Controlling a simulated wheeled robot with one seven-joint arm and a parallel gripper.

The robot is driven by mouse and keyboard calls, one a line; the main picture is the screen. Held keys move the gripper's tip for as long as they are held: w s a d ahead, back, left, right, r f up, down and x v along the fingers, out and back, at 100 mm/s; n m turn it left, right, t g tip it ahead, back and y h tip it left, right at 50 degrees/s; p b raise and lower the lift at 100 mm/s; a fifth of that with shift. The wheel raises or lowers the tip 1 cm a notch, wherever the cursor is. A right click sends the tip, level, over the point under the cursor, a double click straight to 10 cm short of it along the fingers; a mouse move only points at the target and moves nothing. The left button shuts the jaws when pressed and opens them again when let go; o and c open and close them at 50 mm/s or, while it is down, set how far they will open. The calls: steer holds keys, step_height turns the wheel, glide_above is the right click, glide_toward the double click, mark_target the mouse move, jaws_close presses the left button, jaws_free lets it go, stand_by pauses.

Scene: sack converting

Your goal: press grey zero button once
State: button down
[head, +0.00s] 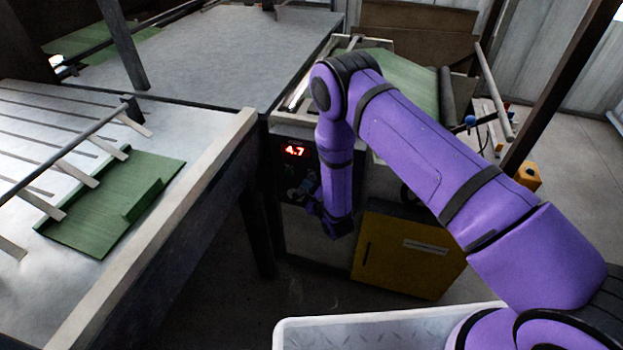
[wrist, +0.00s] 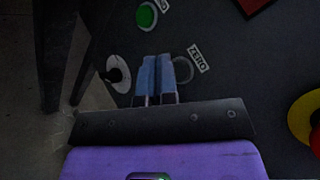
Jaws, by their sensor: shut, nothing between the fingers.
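The grey zero button (wrist: 183,69) shows in the wrist view on a dark panel (wrist: 225,85), next to a tilted ZERO label (wrist: 197,59). It is round, and the fingers partly cover its left side. My gripper (wrist: 158,60) is shut and empty, with blue fingertips just left of the button's middle. I cannot tell whether they touch the panel. In the head view, the control panel's red display (head: 295,151) reads 4.7. My arm hides part of the panel, and I cannot make out the zero button there.
In the wrist view, a green button (wrist: 147,15) sits above, a black knob on a white disc (wrist: 117,74) to the left, and a red-and-yellow button (wrist: 308,118) at right. In the head view, a yellow cabinet (head: 405,255) stands beside the panel and a slatted table (head: 60,130) at left.

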steer(key=shift+w+d, duration=0.1)
steer(key=shift+w, duration=0.2)
steer(key=shift+w+d, duration=0.2)
steer(key=shift+w, duration=0.2)
stand_by(0.7)
steer(key=shift+s, duration=0.1)
stand_by(0.3)
steer(key=shift+s+a, duration=0.3)
steer(key=shift+s, duration=0.4)
steer(key=s, duration=0.1)
steer(key=s+a, duration=0.1)
steer(key=s, duration=0.2)
steer(key=shift+s+a, duration=0.35)
stand_by(0.7)
